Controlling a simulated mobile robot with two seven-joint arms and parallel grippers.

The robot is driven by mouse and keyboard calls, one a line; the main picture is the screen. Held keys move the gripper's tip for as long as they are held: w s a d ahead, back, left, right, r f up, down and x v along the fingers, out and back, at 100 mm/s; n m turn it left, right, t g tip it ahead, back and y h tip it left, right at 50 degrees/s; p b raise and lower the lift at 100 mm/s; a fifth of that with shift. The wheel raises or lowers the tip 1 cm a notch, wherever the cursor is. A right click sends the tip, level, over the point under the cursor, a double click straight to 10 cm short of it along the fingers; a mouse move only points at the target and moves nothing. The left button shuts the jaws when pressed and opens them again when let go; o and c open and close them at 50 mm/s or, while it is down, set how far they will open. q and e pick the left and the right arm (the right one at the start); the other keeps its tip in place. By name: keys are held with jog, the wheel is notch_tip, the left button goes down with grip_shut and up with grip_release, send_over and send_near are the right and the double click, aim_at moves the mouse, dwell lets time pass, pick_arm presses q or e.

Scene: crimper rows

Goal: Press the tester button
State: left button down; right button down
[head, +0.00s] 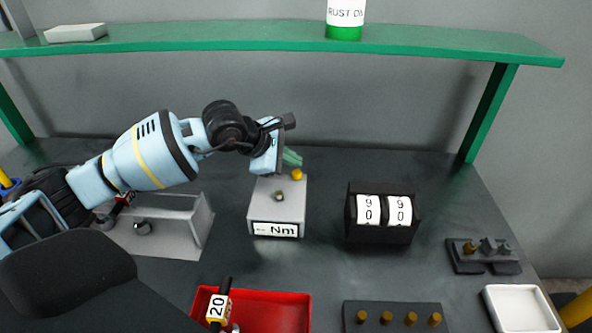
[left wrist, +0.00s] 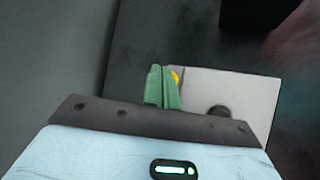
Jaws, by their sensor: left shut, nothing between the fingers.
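The tester (head: 262,208) is a grey box on the bench with a "-- Nm" display (head: 275,229) on its front. Its yellow button (head: 297,174) is on top at the back right, with a dark knob or socket (head: 279,196) in front of it. My left gripper (head: 293,158) has its green fingers shut and empty, just above and behind the button; I cannot tell whether they touch it. In the left wrist view the fingers (left wrist: 162,86) partly hide the button (left wrist: 176,77) on the tester top (left wrist: 215,88). My right gripper is not in view.
A black counter (head: 381,237) stands right of the tester. A grey stand (head: 180,235) is left, under my arm. A red tray (head: 275,312), a peg block (head: 395,306), a small dark fixture (head: 465,264) and a white tray (head: 520,308) lie nearer. A green shelf (head: 250,38) spans above.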

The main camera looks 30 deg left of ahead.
aim_at(292, 176)
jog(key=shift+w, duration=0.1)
